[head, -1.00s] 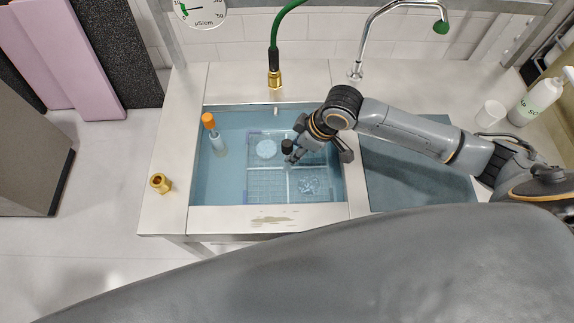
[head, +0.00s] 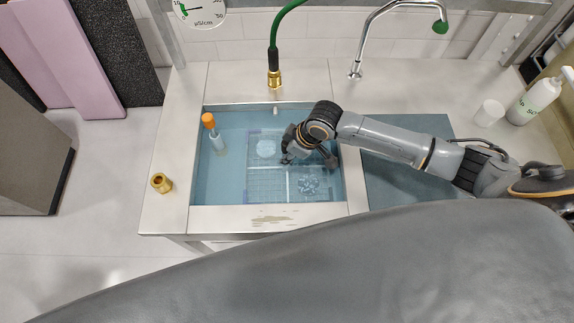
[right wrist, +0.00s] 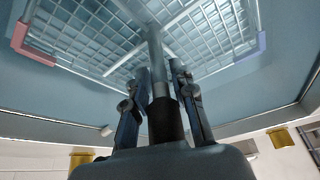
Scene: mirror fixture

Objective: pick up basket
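The basket (head: 268,198) is a clear wire-grid tray with compartments, lying in the blue water of the left sink basin (head: 222,182). A round pale piece (head: 266,148) and a cluster of clear glassy pieces (head: 309,185) sit in separate compartments. My right gripper (head: 288,158) is over the middle of the basket. In the right wrist view the basket's grid (right wrist: 95,35) shows beyond the fingers, with a red corner and a blue-violet corner. Its upright post (right wrist: 155,55) with a dark grip stands between the two fingers (right wrist: 160,85), which look apart. My left gripper is not in view.
An orange-topped probe (head: 209,121) stands in the basin's left part. A green hose with a brass nozzle (head: 275,79) hangs behind the basin. A brass fitting (head: 161,183) is on the left rim. A cup (head: 490,112) and bottle (head: 537,99) stand right.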

